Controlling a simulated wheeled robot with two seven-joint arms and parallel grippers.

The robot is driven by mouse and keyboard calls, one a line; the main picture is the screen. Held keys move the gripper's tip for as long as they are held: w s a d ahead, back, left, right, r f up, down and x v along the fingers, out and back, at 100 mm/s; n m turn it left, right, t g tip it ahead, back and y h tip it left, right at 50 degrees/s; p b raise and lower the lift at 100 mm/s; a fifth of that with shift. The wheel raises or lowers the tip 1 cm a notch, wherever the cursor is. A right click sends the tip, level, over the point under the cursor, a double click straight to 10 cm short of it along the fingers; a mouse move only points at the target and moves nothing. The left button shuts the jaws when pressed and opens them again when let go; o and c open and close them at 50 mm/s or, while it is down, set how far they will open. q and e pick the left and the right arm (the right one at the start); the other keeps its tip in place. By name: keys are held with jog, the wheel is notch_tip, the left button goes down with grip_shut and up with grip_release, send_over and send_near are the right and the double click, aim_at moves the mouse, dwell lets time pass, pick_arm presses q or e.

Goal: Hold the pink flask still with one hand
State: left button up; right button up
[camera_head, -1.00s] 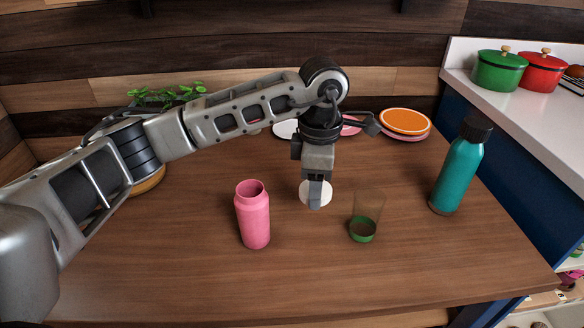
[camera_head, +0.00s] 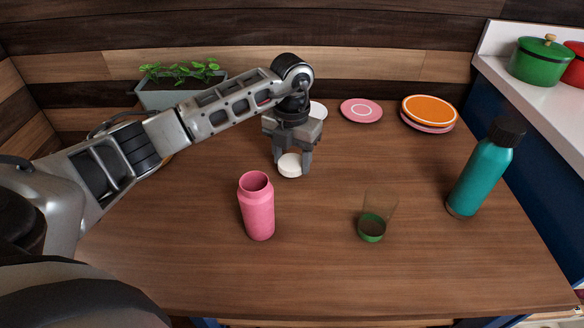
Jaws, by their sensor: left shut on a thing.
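The pink flask (camera_head: 258,212) stands upright on the wooden table, left of the picture's middle, with its round mouth open at the top. My left gripper (camera_head: 291,162) is behind the flask and a little to its right, pointing down. Its fingers are shut on a small round white piece (camera_head: 290,168), which looks like a lid. The gripper does not touch the flask. I cannot tell whether the white piece touches the table. My right gripper is not in view.
A clear cup with a green base (camera_head: 373,222) stands right of the flask. A teal bottle with a black cap (camera_head: 483,172) stands near the right edge. Plates (camera_head: 428,110) and a planter (camera_head: 180,92) are at the back. The table's front is clear.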

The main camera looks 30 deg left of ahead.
aim_at(292, 162)
pick_arm(q)
jog(key=shift+f, duration=1.7)
jog(key=shift+f, duration=0.15)
jog(key=o, duration=1.1)
jog(key=shift+c, duration=0.2)
notch_tip(292, 162, up, 13)
jog(key=shift+f, duration=0.2)
